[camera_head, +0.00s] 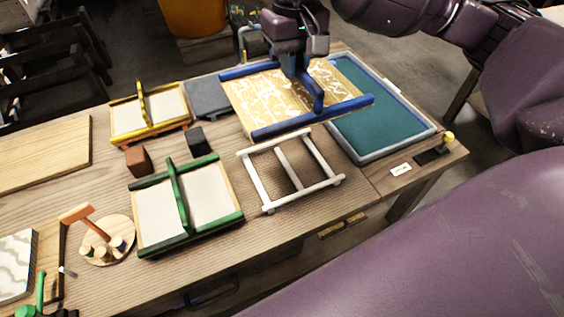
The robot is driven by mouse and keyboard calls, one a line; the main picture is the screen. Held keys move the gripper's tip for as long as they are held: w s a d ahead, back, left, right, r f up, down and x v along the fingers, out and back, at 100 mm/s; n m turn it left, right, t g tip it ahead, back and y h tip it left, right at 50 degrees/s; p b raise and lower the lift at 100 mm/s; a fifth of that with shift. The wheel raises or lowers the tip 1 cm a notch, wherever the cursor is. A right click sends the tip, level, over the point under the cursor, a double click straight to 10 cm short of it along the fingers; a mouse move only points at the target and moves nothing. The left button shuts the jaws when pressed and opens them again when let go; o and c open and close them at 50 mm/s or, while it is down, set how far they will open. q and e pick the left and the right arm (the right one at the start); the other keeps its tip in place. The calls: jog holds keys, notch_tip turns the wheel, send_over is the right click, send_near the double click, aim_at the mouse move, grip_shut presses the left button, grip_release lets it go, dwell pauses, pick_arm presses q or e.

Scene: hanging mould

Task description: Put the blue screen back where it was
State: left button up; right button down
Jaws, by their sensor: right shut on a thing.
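The blue screen (258,98) is a pale tan, white-patterned panel with blue bars along two edges and a blue handle across it. My right gripper (294,62) is shut on its handle. An empty white frame stand (262,184) is on the table just in front of the screen. A green screen (154,219) and a yellow screen (166,107) are on the left. My left gripper is not in view.
A grey slab (207,97) lies behind the screen. A brown block (140,161) and a black block (197,141) stand between the green and yellow screens. A round board (107,247) with stamps and small pots is at the left. Bare table lies before the white stand.

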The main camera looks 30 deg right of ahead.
aim_at(292, 90)
jog(key=shift+w+f, duration=0.2)
jog(key=shift+f, duration=0.8)
notch_tip(292, 90, down, 6)
jog(key=shift+s+f+b, duration=0.1)
jog(key=shift+f+b, duration=0.1)
jog(key=shift+b, duration=0.3)
jog(key=shift+f+b, duration=0.65)
jog(key=shift+f, duration=6.2)
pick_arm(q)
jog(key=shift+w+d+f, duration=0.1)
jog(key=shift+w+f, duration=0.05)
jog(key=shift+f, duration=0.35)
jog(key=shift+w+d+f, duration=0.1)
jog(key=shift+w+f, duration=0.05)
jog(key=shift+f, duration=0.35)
pick_arm(e)
jog(key=shift+f, duration=0.1)
jog(key=shift+f, duration=0.25)
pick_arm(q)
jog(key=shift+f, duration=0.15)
pick_arm(e)
jog(key=c, duration=1.2)
grip_release()
jog(key=shift+r, duration=0.1)
